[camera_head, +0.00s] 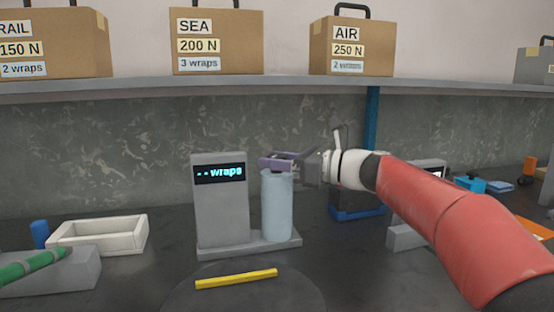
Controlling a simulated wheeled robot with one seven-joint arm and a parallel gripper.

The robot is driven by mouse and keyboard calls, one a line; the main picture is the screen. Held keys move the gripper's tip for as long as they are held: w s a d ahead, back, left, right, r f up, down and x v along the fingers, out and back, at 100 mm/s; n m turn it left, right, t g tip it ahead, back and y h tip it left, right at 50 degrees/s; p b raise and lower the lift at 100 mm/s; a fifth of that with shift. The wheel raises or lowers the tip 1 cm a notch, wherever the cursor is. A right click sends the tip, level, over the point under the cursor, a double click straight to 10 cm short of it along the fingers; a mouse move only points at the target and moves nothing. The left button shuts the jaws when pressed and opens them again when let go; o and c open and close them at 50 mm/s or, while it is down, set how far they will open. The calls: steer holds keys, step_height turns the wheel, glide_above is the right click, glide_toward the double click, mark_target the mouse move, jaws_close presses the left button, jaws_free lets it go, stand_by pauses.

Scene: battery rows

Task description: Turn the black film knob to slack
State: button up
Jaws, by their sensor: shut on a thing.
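A pale blue film roll (277,207) stands upright on a grey base, beside a grey post whose dark display (219,173) reads "-- wraps". My gripper (275,161) reaches in from the right, level, with its purplish fingers across the top of the roll. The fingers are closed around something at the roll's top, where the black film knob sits. The knob itself is almost wholly hidden by the fingers, so its turn angle cannot be read.
A yellow bar (236,279) lies on a round plate in front. A white tray (98,234), a blue cylinder (40,233) and a green tool (35,265) are at left. A blue-black device (356,205) stands behind my arm. Boxes labelled RAIL, SEA (217,42) and AIR (351,47) line the shelf.

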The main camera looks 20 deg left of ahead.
steer(key=shift+w+f+n+g, duration=0.1)
steer(key=shift+n+g, duration=1.6)
steer(key=shift+g, duration=1.3)
steer(key=o, duration=1)
